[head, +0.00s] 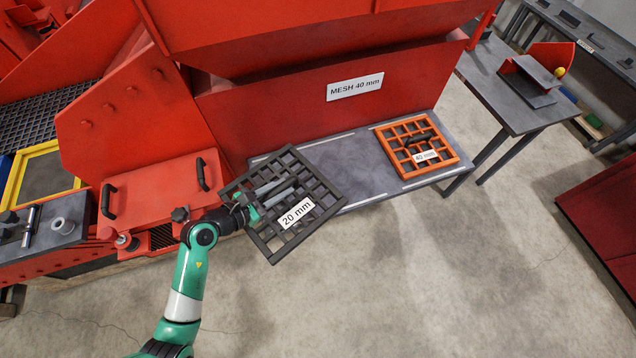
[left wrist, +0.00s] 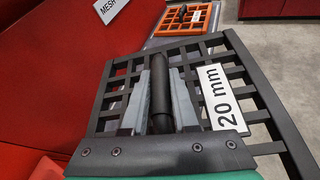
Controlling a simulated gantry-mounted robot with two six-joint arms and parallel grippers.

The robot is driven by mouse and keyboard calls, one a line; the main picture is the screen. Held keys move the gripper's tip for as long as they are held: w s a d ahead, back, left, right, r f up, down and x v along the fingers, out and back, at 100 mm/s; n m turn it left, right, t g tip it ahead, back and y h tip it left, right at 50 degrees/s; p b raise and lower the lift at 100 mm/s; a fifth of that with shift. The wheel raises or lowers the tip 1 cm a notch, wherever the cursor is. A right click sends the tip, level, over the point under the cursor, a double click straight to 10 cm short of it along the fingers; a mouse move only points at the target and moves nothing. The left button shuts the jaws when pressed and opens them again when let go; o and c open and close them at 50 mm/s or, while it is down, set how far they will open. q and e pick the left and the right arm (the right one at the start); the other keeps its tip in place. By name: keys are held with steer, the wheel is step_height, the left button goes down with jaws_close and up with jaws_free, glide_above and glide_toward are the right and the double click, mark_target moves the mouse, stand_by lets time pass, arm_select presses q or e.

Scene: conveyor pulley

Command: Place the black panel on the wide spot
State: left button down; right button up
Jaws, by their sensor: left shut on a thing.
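The black panel (head: 318,188) is a dark square mesh grid with a white "20 mm" label. My left gripper (head: 276,191) is shut on its dark bar handle and holds it over the left part of the grey table and past its front edge. In the left wrist view the black panel (left wrist: 236,72) fills the middle, with the handle between the fingers of my left gripper (left wrist: 160,95). The grey table (head: 345,165) has a bare stretch, partly hidden by the panel. My right gripper is not in view.
An orange mesh panel (head: 446,148) labelled "40 mm" lies on the right part of the table. A large red machine (head: 290,115) with a "MESH 40 mm" sign stands behind. A red lid (head: 155,195) with black handles is at left. Floor is open in front.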

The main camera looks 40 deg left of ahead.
arm_select(q)
steer(key=shift+w+a+f, duration=0.15)
steer(key=shift+a+f, duration=0.05)
steer(key=shift+f, duration=0.25)
step_height(320, 180, down, 18)
steer(key=b, duration=1)
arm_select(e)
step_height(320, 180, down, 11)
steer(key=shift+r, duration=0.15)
arm_select(q)
steer(key=c, duration=1.1)
jaws_free()
steer(key=shift+f, duration=0.25)
steer(key=shift+c, duration=0.2)
steer(key=o, duration=0.5)
steer(key=shift+c, duration=0.2)
